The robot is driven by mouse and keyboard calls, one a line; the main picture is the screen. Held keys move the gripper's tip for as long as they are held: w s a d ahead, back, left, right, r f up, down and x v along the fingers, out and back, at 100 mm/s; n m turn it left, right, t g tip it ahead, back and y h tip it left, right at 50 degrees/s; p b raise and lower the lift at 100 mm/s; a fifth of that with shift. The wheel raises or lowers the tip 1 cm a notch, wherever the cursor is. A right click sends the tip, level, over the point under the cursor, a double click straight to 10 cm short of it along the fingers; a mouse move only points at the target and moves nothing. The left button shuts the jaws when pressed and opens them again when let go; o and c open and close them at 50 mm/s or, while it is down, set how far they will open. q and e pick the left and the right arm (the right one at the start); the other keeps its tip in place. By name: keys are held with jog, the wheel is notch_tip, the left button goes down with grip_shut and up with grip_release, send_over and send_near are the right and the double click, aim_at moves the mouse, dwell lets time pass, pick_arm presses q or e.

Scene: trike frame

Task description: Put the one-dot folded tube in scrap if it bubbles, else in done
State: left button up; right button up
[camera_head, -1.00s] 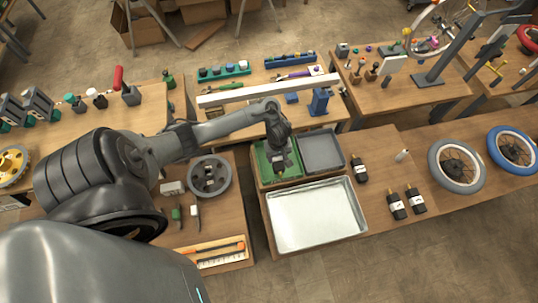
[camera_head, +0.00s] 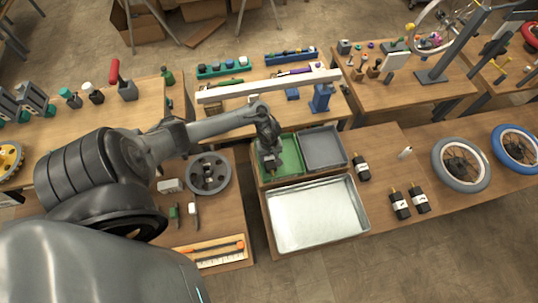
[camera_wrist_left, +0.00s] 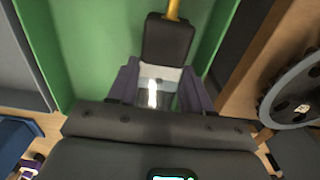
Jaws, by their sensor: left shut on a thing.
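My left gripper (camera_head: 270,168) is over the green tray (camera_head: 291,156), shut on a folded tube. In the left wrist view the folded tube (camera_wrist_left: 167,40) is black with a brass valve stem and a pale band, held between the fingers (camera_wrist_left: 157,92) against the green tray's floor (camera_wrist_left: 95,35). Its dots cannot be read, and I cannot tell whether it touches the floor. Three more black folded tubes with white labels, one at the back (camera_head: 362,168) and two in front (camera_head: 400,205) (camera_head: 418,200), lie to the right. My right gripper is not in view.
A grey tray (camera_head: 322,148) adjoins the green one on the right. A wide metal pan (camera_head: 350,232) lies in front of both. A spoked wheel (camera_head: 461,164) lies at the right, a grey disc (camera_head: 208,174) at the left. A white beam (camera_head: 268,86) spans behind.

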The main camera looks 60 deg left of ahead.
aim_at(269, 157)
pick_arm(q)
jog(key=shift+f, duration=0.1)
jog(key=o, duration=1)
jog(key=shift+c, duration=0.2)
notch_tip(269, 157, up, 11)
jog(key=p, duration=0.5)
jog(key=d+r+m+t, duration=0.2)
jog(key=d+m, duration=0.3)
jog(key=d, duration=0.3)
jog(key=d+r+m+t, duration=0.2)
jog(key=d+m, duration=0.3)
jog(key=d, duration=0.4)
jog(key=s+d+r+m, duration=0.4)
jog(key=s+r+m, duration=0.3)
jog(key=s+r, duration=0.2)
notch_tip(269, 157, up, 3)
jog(key=shift+s+d+f+p, duration=0.15)
jog(key=shift+s+d+p, duration=0.15)
jog(key=shift+d, duration=0.05)
